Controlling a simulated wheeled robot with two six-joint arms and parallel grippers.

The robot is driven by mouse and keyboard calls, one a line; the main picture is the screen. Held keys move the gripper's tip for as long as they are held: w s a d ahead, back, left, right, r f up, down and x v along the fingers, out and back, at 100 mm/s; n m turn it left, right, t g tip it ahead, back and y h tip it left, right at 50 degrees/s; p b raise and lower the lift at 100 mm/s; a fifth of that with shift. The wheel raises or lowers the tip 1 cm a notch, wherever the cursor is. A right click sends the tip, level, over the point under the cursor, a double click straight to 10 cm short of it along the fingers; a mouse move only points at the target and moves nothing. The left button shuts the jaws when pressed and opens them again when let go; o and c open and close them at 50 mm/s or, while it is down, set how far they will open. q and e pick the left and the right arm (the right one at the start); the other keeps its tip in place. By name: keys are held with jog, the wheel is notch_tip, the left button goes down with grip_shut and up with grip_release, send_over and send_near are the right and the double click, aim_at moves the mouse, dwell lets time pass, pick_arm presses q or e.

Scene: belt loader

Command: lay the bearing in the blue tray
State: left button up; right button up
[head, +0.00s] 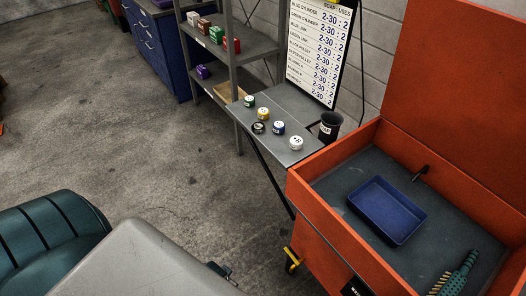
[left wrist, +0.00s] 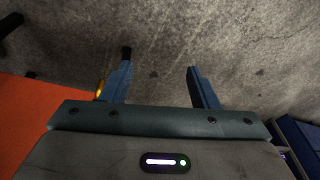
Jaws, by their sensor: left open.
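The blue tray (head: 386,212) lies in the open orange box at the right of the head view. It looks empty. I cannot pick out a bearing for certain. Several small round pieces with white, green, yellow, black and blue colouring stand on a grey side table, among them a white-topped one (head: 296,143); their kind is too small to tell. My left gripper (left wrist: 158,70) is open and empty in the left wrist view, with bare concrete floor beyond its fingers. My right gripper is not in view.
The orange box (head: 361,262) has raised walls and an upright lid (head: 460,90). A green brush (head: 458,272) lies inside it. A black cup (head: 330,126) stands at the side table (head: 290,104). Grey shelving (head: 229,50) stands behind.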

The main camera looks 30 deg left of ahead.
pick_arm(q)
jog(key=w+r+n+t+p, duration=0.1)
jog(key=w+r, duration=0.3)
jog(key=r, duration=0.9)
jog(key=w+r+t, duration=0.1)
jog(key=w+r, duration=0.4)
jog(key=r, duration=0.8)
jog(key=n+t+y+p, duration=0.2)
jog(key=n+t+y, duration=0.3)
jog(key=n, duration=0.1)
send_near(258, 127)
jog(key=x, duration=0.3)
jog(key=shift+w+a, duration=0.1)
jog(key=shift+w+a+f+p, duration=0.2)
jog(key=shift+w+p, duration=0.2)
jog(key=shift+p, duration=0.25)
jog(key=p+x, duration=0.1)
jog(key=x, duration=0.2)
jog(key=shift+f, duration=0.1)
jog(key=shift+w+a+f, duration=0.15)
jog(key=shift+w+f, duration=0.2)
jog(key=c, duration=0.9)
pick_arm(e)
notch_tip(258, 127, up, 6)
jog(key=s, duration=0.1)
